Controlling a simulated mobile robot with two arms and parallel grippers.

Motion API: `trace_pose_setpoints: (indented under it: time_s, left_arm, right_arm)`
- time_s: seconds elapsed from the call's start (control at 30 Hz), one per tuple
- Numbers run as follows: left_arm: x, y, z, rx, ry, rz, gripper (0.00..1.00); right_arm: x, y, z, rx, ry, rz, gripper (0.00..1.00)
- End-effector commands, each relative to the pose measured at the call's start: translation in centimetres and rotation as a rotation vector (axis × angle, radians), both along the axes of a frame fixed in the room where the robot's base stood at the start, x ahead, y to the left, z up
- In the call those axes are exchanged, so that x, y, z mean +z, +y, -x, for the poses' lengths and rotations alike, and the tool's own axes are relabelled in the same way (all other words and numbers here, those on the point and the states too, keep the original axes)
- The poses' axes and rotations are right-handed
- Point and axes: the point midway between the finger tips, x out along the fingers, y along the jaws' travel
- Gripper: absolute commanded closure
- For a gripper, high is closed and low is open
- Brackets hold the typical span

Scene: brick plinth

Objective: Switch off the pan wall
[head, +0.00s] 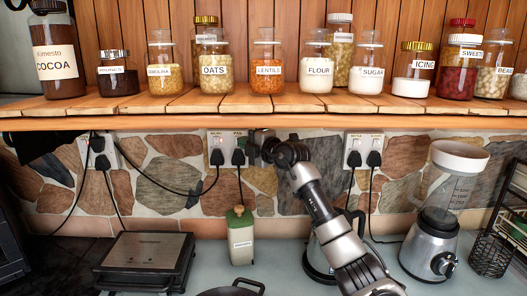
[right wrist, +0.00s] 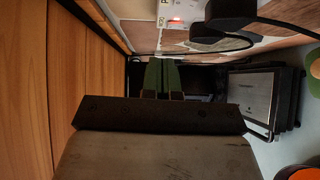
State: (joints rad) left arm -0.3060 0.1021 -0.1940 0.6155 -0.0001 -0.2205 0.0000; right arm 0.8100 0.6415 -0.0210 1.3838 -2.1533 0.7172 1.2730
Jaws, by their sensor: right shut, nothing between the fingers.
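The double wall socket (head: 228,148) under the shelf carries a label that reads PAN on its right half. A black plug sits in each half, with cables hanging down. The same white socket plate seems to show at the top of the right wrist view (right wrist: 188,12), with a small red light. My right gripper (head: 257,148) is close beside the socket's right edge in the head view; whether it touches is unclear. In the right wrist view its green fingers (right wrist: 164,76) are together and empty. The PAN switch's position is too small to tell. My left gripper is out of view.
A wooden shelf (head: 300,124) with several jars runs just above the sockets. Other double sockets with plugs are at left (head: 98,150) and right (head: 363,148). A green-capped bottle (head: 241,238), a grill (head: 147,262) and a blender (head: 437,215) stand on the counter.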

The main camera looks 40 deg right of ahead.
Motion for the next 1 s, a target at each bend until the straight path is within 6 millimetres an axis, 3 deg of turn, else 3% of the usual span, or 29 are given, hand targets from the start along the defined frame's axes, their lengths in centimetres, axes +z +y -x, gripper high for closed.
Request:
trace_pose_setpoints:
  time_s: [0.3,0.5,0.67,1.0]
  left_arm:
    - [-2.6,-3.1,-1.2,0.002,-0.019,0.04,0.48]
    - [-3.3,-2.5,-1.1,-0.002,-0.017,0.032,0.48]
    - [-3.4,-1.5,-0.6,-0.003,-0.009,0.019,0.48]
    - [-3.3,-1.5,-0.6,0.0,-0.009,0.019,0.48]
  right_arm:
    - [-0.1,-0.8,5.2,-0.003,0.0,0.005,1.0]
    - [0.3,-1.1,7.3,-0.001,0.002,0.002,1.0]
    - [0.6,-1.2,7.7,-0.001,0.002,0.0,1.0]
    - [0.6,-1.2,7.7,-0.001,0.002,0.0,1.0]
